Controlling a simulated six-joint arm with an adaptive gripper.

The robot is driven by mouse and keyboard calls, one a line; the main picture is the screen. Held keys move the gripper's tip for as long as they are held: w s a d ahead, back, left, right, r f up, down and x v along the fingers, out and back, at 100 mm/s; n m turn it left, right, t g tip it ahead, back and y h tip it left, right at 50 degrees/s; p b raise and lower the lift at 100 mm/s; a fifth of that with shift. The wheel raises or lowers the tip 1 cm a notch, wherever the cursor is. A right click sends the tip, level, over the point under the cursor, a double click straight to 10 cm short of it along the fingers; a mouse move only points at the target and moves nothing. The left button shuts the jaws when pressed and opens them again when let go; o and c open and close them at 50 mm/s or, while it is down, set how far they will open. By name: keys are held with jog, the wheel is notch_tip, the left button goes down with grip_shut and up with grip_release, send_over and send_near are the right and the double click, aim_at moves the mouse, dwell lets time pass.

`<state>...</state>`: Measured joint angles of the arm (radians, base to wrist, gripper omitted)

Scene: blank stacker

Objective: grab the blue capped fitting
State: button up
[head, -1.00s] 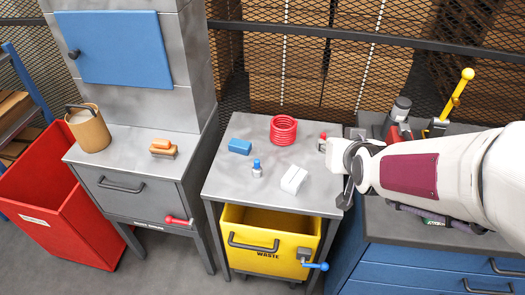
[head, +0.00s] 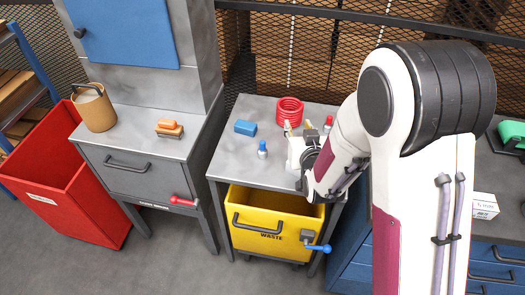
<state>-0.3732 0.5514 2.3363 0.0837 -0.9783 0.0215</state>
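The blue capped fitting (head: 262,150) stands upright on the grey table (head: 228,164), a small silvery body with a blue top. My gripper (head: 293,152) is just to its right, over the table, with a visible gap between them in the picture. The fingers are small and partly covered by my wrist, so I cannot tell whether they are open or shut. The white block seen earlier is now hidden or blends with my gripper.
A blue block (head: 245,127) lies behind the fitting. A red coil (head: 289,111) and a red-topped fitting (head: 328,124) stand farther back. The yellow waste bin (head: 262,220) is under the table. The table left of the fitting is clear.

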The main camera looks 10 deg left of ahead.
aim_at(263, 147)
jog(key=s+a+f+y, duration=0.1)
jog(key=a+f, duration=0.1)
jog(key=f, duration=0.1)
jog(key=s+a+f+n+t+y, duration=0.1)
jog(key=s+a+f, duration=0.1)
jog(key=f, duration=0.2)
jog(key=s+a+f+t+y, duration=0.1)
jog(key=a+f, duration=0.1)
jog(key=f, duration=0.1)
jog(key=shift+s+a+f+n, duration=0.2)
jog(key=shift+a+f+n, duration=0.1)
jog(key=shift+a+f, duration=0.1)
jog(key=shift+s+a+f+t, duration=0.2)
jog(key=shift+s+f+t, duration=0.25)
jog(key=shift+s, duration=0.15)
jog(key=shift+w, duration=0.1)
jog(key=shift+x, duration=1.25)
jog(key=shift+r+x, duration=0.15)
jog(key=shift+x, duration=0.7)
jog(key=shift+r+x, duration=0.2)
jog(key=shift+x, duration=1.5)
jog(key=shift+a, duration=0.15)
